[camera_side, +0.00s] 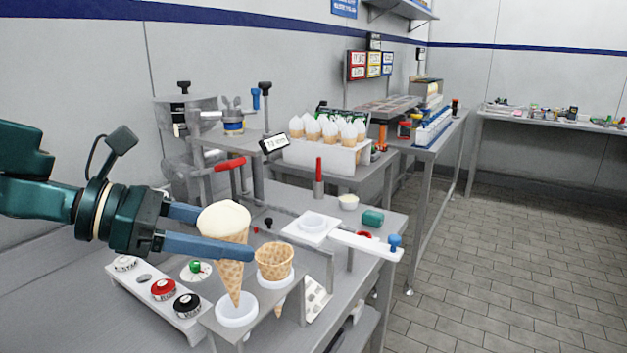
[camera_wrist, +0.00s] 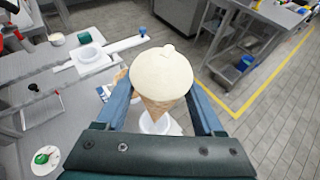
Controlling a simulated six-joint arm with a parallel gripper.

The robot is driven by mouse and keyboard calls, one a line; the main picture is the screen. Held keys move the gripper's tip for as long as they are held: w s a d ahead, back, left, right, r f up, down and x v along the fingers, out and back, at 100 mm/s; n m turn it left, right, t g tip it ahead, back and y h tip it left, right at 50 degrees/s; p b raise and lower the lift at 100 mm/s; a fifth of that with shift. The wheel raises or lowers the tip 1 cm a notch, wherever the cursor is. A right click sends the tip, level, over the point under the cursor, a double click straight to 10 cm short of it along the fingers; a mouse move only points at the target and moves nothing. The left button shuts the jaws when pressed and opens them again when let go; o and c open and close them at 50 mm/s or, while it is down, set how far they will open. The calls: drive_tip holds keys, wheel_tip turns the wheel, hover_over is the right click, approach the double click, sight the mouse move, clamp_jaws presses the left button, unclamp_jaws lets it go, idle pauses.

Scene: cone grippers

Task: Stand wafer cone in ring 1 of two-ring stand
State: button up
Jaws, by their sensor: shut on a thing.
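A wafer cone with a rounded cream-coloured top (camera_side: 223,240) is held point down, nearly upright, between the two blue fingers of my gripper (camera_side: 226,232). Its tip is at the front white ring (camera_side: 237,312) of the two-ring stand (camera_side: 262,318); I cannot tell whether the tip is through the ring or just in front of it. The other ring (camera_side: 268,281) holds an empty wafer cone (camera_side: 275,258). In the wrist view, the cream top (camera_wrist: 161,75) hides most of the held cone, and a white ring (camera_wrist: 155,125) shows below it.
A row of red, black and white lidded pots (camera_side: 163,289) lies left of the stand. A white plate with a ring (camera_side: 312,224) and a white bar with a blue knob (camera_side: 368,246) are behind it.

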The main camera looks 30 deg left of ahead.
sight(235, 294)
drive_tip(key=shift+f, duration=0.2)
idle(0.4)
drive_tip(key=shift+f, duration=0.85)
drive_tip(key=shift+f, duration=0.25)
drive_tip(key=shift+f, duration=0.35)
drive_tip(key=shift+f, duration=0.6)
drive_tip(key=shift+f, duration=1.3)
drive_tip(key=shift+f, duration=0.35)
drive_tip(key=shift+f, duration=0.85)
